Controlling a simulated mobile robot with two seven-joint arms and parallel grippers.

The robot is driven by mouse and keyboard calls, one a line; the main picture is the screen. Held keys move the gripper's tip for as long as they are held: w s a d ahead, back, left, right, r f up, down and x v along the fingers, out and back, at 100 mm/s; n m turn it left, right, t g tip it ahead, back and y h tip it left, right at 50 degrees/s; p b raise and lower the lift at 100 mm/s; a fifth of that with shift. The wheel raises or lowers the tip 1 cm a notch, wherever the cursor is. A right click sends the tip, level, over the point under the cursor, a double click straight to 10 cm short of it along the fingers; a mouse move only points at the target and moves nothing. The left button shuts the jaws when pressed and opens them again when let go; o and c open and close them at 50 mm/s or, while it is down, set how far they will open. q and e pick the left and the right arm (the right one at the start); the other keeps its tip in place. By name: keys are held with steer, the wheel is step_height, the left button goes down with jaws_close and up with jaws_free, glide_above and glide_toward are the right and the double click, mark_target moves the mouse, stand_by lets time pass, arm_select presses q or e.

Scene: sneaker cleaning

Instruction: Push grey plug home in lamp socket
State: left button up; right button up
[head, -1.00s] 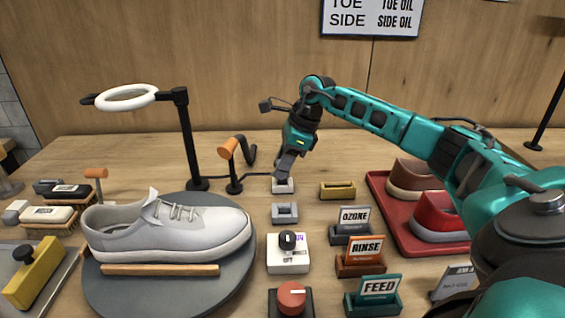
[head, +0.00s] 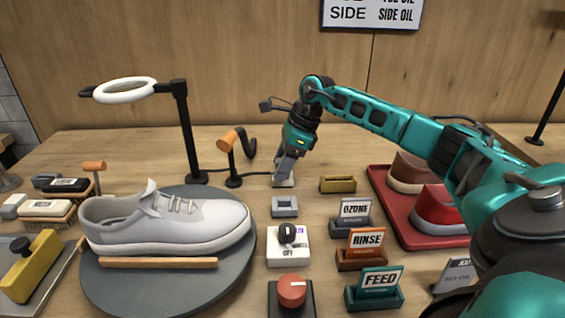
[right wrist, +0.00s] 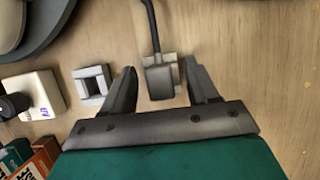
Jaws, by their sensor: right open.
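The grey plug (right wrist: 159,82) is a dark block with a black cable running from its far end in the right wrist view. It sits at the pale lamp socket (right wrist: 172,60), whose edges show around it; I cannot tell how deep it is seated. My right gripper (right wrist: 162,68) is open, one finger on each side of the plug, with visible gaps. In the head view the right gripper (head: 284,174) points down over the socket (head: 283,183), and its fingers hide the plug. My left gripper is not in view.
A hollow grey square block (head: 285,207) and a white knob box (head: 288,246) stand nearer. A ring lamp (head: 125,90) and an orange-headed stand (head: 231,155) are to the left, beside a sneaker (head: 165,222).

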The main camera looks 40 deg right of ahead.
stand_by(0.3)
steer(key=p+v, duration=0.1)
steer(key=v, duration=1.2)
steer(key=shift+a, duration=0.1)
